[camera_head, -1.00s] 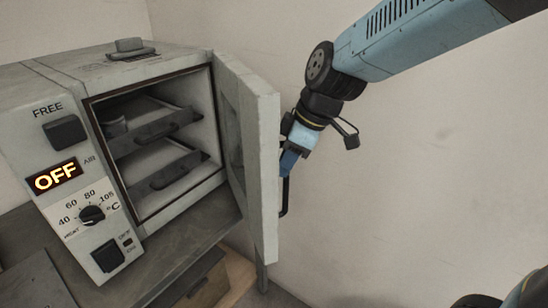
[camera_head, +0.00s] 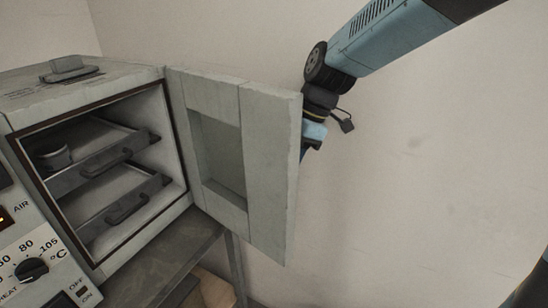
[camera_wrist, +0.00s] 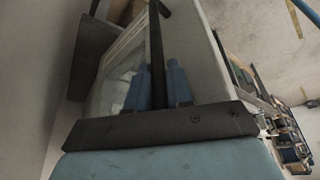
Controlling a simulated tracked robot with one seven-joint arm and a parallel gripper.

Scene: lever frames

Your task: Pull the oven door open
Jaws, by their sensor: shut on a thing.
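The oven (camera_head: 150,235) is a pale grey box on the left, with its chamber exposed. Its door (camera_head: 270,150) stands swung wide open on its right-hand side, inner face with a recessed panel turned toward the head camera. My gripper (camera_wrist: 160,72) shows in the wrist view as two blue fingers, shut on the dark door handle (camera_wrist: 156,40), which runs between them.
A control panel with a dial (camera_head: 30,268) is at lower left. The oven stands on a grey bench (camera_head: 180,262). A bare wall lies behind the door.

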